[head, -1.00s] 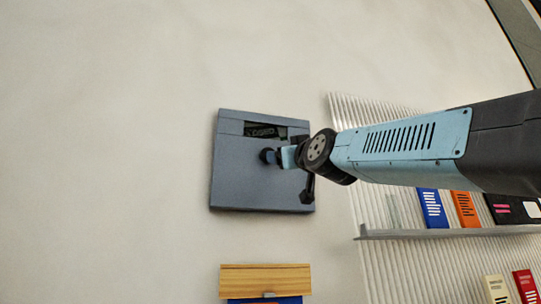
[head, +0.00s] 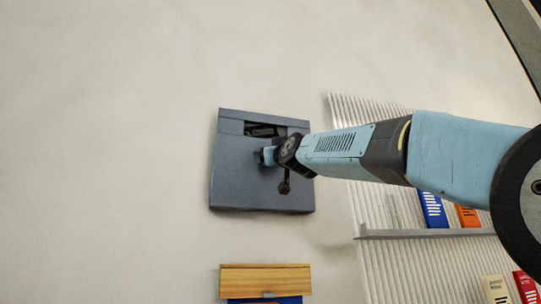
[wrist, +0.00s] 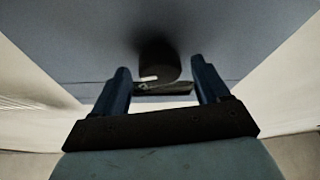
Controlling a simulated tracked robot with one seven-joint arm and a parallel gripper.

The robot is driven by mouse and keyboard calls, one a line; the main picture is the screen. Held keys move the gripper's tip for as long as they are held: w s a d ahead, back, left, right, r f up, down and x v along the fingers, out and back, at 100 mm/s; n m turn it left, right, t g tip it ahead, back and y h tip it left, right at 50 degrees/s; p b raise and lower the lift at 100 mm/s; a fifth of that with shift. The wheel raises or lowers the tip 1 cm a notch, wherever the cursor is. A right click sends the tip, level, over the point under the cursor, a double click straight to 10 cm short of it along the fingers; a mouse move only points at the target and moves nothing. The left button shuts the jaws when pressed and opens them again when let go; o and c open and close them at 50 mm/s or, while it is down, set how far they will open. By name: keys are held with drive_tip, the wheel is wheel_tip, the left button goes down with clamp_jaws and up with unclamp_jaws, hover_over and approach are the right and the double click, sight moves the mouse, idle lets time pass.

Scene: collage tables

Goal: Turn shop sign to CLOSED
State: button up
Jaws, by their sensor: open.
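The shop sign (head: 240,175) is a blue-grey square box on the wall, with a dark window (head: 266,130) near its top. Lettering in the window is too dim and small to read now. My gripper (head: 267,156) is at the middle of the sign's face and hides part of it. In the wrist view, a dark round knob (wrist: 157,62) with a white mark stands out from the sign, between the fingertips of my open gripper (wrist: 160,72). No firm contact of the fingers with the knob shows. The window (wrist: 160,88) lies partly behind the knob and fingers.
A wooden ledge (head: 265,280) with a blue item is on the wall below the sign. To the right, a ribbed panel carries a grey shelf (head: 430,233) with coloured boxes, and my arm passes in front of it. The wall to the left is clear.

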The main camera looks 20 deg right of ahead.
drive_tip(key=shift+c, duration=0.4)
drive_tip(key=c, duration=0.9)
drive_tip(key=shift+c, duration=0.2)
drive_tip(key=shift+a+m+h, duration=0.15)
drive_tip(key=shift+m+h, duration=1.05)
drive_tip(key=shift+m, duration=0.9)
drive_tip(key=o, duration=1)
drive_tip(key=v, duration=1.3)
drive_tip(key=shift+s+f, duration=0.25)
drive_tip(key=shift+f, duration=0.1)
